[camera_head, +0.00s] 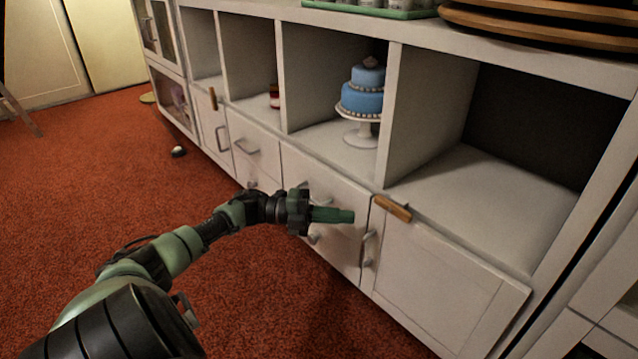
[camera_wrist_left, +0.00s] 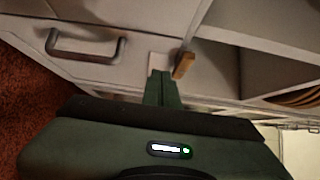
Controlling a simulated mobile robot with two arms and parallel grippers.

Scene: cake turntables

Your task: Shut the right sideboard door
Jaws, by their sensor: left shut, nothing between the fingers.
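The right sideboard door (camera_head: 450,270) is a pale panel at the lower right of the head view, with a metal bar handle (camera_head: 369,248) near its left edge. It looks about flush with the front; I cannot tell whether a small gap remains. A wooden piece (camera_head: 393,207) sits at its upper left corner. My left gripper (camera_head: 352,216) is shut and empty, just left of that corner, over the neighbouring drawer front. In the left wrist view the shut fingers (camera_wrist_left: 162,78) point near the wooden piece (camera_wrist_left: 183,65); a bar handle (camera_wrist_left: 85,45) is left. My right gripper is out of view.
Open shelves (camera_head: 480,190) lie above the door. A blue cake (camera_head: 361,100) on a white stand (camera_head: 358,137) is in one compartment. Wooden round boards (camera_head: 540,22) and a green tray (camera_head: 370,10) are on top.

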